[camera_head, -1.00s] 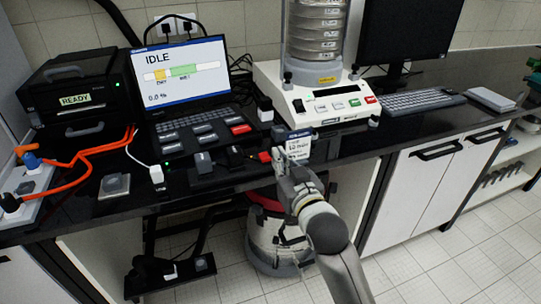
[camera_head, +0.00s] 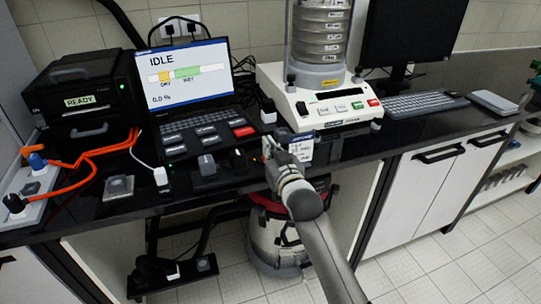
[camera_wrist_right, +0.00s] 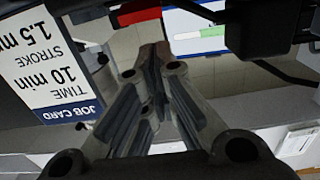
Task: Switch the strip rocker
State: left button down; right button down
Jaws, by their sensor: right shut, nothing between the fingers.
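A light power strip (camera_head: 38,196) lies at the left end of the counter, with plugs and orange cables and a grey switch-like part (camera_head: 31,188). A second, dark strip (camera_head: 196,266) lies low near the floor, with a small white part on it. I cannot tell which one carries the rocker. My right gripper (camera_head: 277,143) is shut and empty at the counter's front edge, beside the job card (camera_head: 301,149), well right of both strips. Its fingers (camera_wrist_right: 155,58) meet in the right wrist view. My left gripper does not show.
A laptop (camera_head: 188,73) showing IDLE, a black box (camera_head: 80,80) marked READY and a sieve shaker (camera_head: 330,95) stand along the counter. The job card also shows upside down in the wrist view (camera_wrist_right: 52,62). A vacuum-like drum (camera_head: 274,240) stands below the counter.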

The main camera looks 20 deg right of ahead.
jog(key=shift+s+f, duration=0.3)
jog(key=shift+f, duration=0.25)
jog(key=shift+s+f, duration=0.25)
jog(key=shift+f, duration=0.25)
